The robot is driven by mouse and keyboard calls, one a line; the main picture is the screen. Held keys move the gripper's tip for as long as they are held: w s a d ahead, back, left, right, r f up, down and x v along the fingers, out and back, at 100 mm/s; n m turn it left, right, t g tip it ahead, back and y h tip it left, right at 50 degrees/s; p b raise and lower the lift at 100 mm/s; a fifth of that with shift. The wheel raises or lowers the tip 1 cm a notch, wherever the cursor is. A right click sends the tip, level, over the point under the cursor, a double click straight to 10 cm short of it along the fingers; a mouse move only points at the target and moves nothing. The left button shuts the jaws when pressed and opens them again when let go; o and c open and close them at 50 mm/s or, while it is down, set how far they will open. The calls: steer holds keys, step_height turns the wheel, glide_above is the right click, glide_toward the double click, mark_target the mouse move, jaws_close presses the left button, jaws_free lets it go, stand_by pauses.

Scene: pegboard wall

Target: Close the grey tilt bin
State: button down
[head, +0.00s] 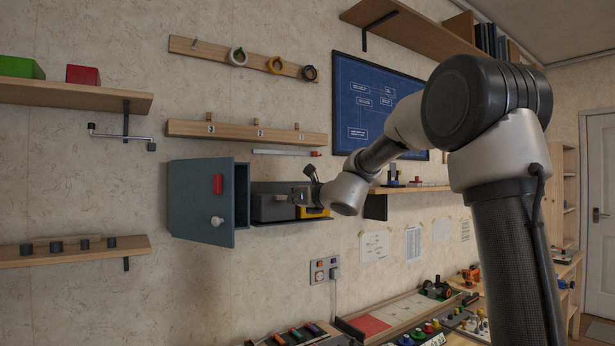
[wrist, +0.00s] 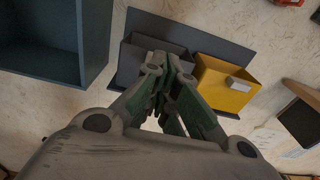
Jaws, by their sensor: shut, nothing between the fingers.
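The grey tilt bin (head: 268,208) hangs on a dark backing panel to the right of the blue-grey cabinet. In the wrist view the grey bin (wrist: 130,62) shows an open top, tilted out from the panel, partly hidden by my fingers. My gripper (head: 297,196) is shut and empty. In the wrist view my gripper (wrist: 160,65) overlaps the grey bin's right part; I cannot tell whether it touches it.
A yellow bin (wrist: 225,86) sits directly right of the grey one, open at the top, with a pale label. The blue-grey cabinet (head: 241,200) stands close on the left, its door (head: 198,190) swung open. A shelf (head: 410,189) is to the right.

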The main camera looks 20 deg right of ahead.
steer(key=s+d+r, duration=0.2)
steer(key=s+r, duration=0.5)
steer(key=s+f+n+g+y, duration=0.1)
steer(key=s+f+n+g, duration=0.3)
steer(key=s+f+n, duration=0.35)
steer(key=s+f+n+g, duration=0.3)
steer(key=s+f+n, duration=0.2)
steer(key=f+n, duration=0.5)
steer(key=s+d+f+n+g+h, duration=0.1)
steer(key=s+d+f+n+h, duration=0.1)
steer(key=s, duration=0.7)
steer(key=s+d+f+n+g+h, duration=0.2)
steer(key=s+d+f+n, duration=0.3)
steer(key=s+n, duration=0.3)
steer(key=s+d+f+n+g+h, duration=0.2)
steer(key=s+d+n, duration=0.3)
steer(key=s, duration=0.6)
steer(key=shift+d+f, duration=0.5)
steer(key=shift+f, duration=0.25)
steer(key=shift+a, duration=0.1)
